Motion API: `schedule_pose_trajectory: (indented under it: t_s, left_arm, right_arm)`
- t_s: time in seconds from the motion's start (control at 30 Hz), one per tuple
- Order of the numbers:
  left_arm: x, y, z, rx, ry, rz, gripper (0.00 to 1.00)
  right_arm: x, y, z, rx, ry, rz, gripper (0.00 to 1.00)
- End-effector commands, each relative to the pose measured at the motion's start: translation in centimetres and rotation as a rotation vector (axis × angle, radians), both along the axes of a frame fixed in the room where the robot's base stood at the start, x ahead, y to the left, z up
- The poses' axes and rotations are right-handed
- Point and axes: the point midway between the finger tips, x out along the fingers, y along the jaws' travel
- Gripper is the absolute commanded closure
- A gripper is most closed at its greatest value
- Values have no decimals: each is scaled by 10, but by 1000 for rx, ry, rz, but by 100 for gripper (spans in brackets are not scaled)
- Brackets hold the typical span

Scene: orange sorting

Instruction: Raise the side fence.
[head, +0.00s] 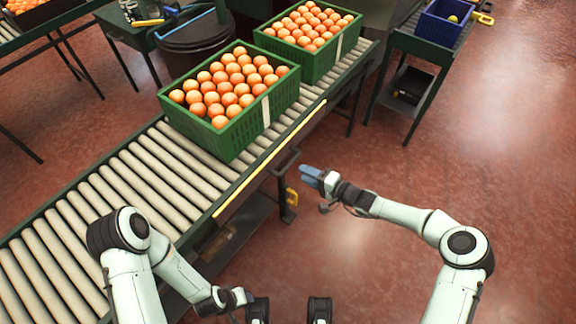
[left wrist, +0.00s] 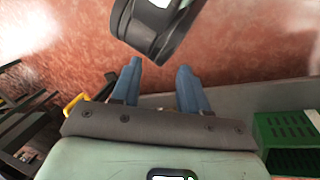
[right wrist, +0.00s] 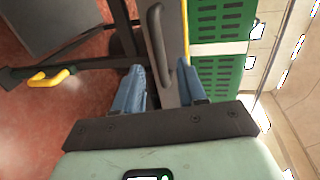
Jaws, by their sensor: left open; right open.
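The side fence (head: 270,160) is a long bar with a yellow edge along the near side of the roller conveyor (head: 130,190). A dark loop handle (head: 287,162) sticks out from it. My right gripper (head: 308,177) is open and empty, just right of the handle and apart from it in the head view. In the right wrist view the handle (right wrist: 156,45) shows ahead of the open blue fingers (right wrist: 160,85). My left gripper (left wrist: 160,80) is open and empty in the left wrist view. Its fingers are not clear in the head view.
Two green crates of oranges (head: 235,95) (head: 310,35) stand on the rollers. A side table with a blue bin (head: 440,22) stands at upper right. The red floor at right is clear.

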Motion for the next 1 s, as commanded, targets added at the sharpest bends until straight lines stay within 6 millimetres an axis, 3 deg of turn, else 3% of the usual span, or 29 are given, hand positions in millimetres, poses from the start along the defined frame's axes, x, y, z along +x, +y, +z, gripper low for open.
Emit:
schedule_pose_trajectory:
  t_s: [0.1,0.4,0.83,0.97,1.0]
  left_arm:
    - [11,6,-11,14,-30,12,56]
    - [34,17,-26,44,-89,36,56]
    - [39,20,-27,50,-102,41,56]
    - [39,20,-27,50,-102,41,56]
    - [39,20,-27,50,-102,41,56]
  right_arm:
    - [15,23,-9,0,0,4,59]
    - [42,59,-18,-2,3,2,59]
    - [47,66,-19,-3,3,1,59]
    - [47,66,-19,-3,3,1,100]
    - [47,66,-19,-3,3,1,100]
